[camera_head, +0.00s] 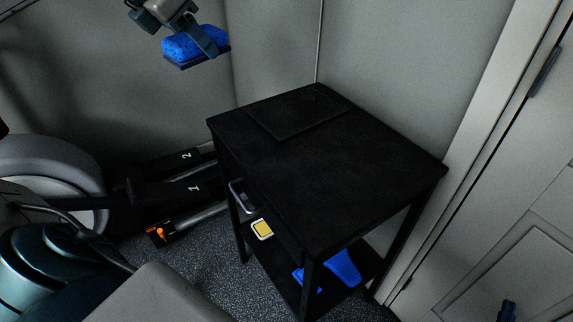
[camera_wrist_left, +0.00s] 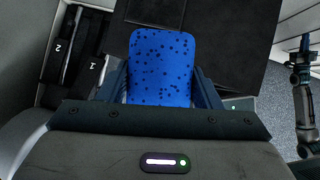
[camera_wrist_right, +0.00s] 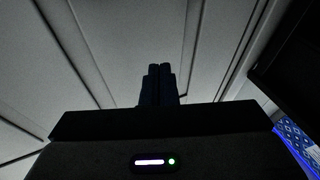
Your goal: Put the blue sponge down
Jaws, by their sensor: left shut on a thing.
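The blue sponge (camera_head: 181,46), speckled dark with a dark underside, is held in my left gripper (camera_head: 205,44) at the top of the head view. It hangs in the air behind and left of the black table (camera_head: 330,165) in the picture. In the left wrist view the sponge (camera_wrist_left: 162,68) sits between the two fingers, with the dark tabletop beyond it. My right gripper (camera_wrist_right: 160,85) has its fingers together with nothing between them. Its tip (camera_head: 507,312) seems to show at the lower right of the head view, before the door.
A thin dark square (camera_head: 297,118) lies on the tabletop's far left corner; the rest of the top is bare. A yellow-and-white item (camera_head: 262,229) and a blue object (camera_head: 342,268) are below. Exercise equipment (camera_head: 60,175) stands left, a panelled door (camera_head: 500,200) right.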

